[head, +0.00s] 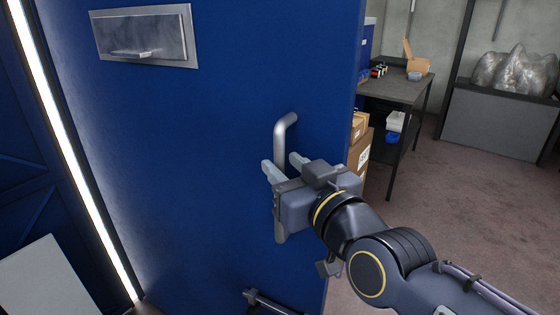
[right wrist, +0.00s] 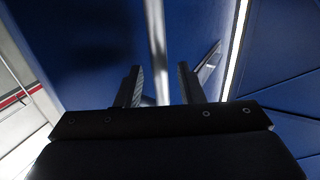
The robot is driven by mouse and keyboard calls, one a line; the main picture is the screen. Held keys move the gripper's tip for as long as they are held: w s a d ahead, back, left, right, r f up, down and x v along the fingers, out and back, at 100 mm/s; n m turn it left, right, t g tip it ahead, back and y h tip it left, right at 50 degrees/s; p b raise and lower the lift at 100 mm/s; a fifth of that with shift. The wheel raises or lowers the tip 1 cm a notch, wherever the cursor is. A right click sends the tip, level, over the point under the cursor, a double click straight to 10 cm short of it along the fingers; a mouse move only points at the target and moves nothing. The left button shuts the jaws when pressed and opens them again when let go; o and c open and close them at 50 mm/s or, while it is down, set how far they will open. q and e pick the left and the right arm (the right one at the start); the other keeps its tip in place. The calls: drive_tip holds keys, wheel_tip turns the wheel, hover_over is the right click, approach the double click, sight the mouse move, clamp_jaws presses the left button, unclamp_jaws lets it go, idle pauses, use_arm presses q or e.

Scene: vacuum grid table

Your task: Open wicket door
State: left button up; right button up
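The blue wicket door (head: 200,130) fills the middle of the head view, and a room shows past its right edge, so it stands at least partly open. A vertical grey bar handle (head: 282,140) is fixed near that edge. My right gripper (head: 282,164) is at the handle with its two fingers apart, one on each side of the bar. In the right wrist view the bar (right wrist: 156,45) runs between the open fingers (right wrist: 159,78), with gaps visible on both sides. The handle's lower part is partly hidden by the gripper. My left gripper is not in view.
A metal plate with a small ledge (head: 145,38) is on the door's upper left. A bright strip (head: 75,160) runs along its left side. Beyond the right edge are cardboard boxes (head: 359,155), a dark table (head: 398,90) and clear brown floor (head: 460,170).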

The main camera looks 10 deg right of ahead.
drive_tip(key=v, duration=0.5)
drive_tip(key=shift+s, duration=0.1)
drive_tip(key=s+d+f+m+g+h, duration=0.1)
drive_tip(key=s+d+f+m+g, duration=0.35)
drive_tip(key=f, duration=0.75)
drive_tip(key=s+d+f+m+g+h, duration=0.1)
drive_tip(key=s+d+f+g, duration=0.55)
drive_tip(key=f, duration=0.65)
wheel_tip(320, 180, up, 14)
drive_tip(key=s+p, duration=0.1)
drive_tip(key=p, duration=1.3)
drive_tip(key=shift+s+a+p, duration=0.2)
drive_tip(key=shift+a+p, duration=0.1)
drive_tip(key=shift+a, duration=0.1)
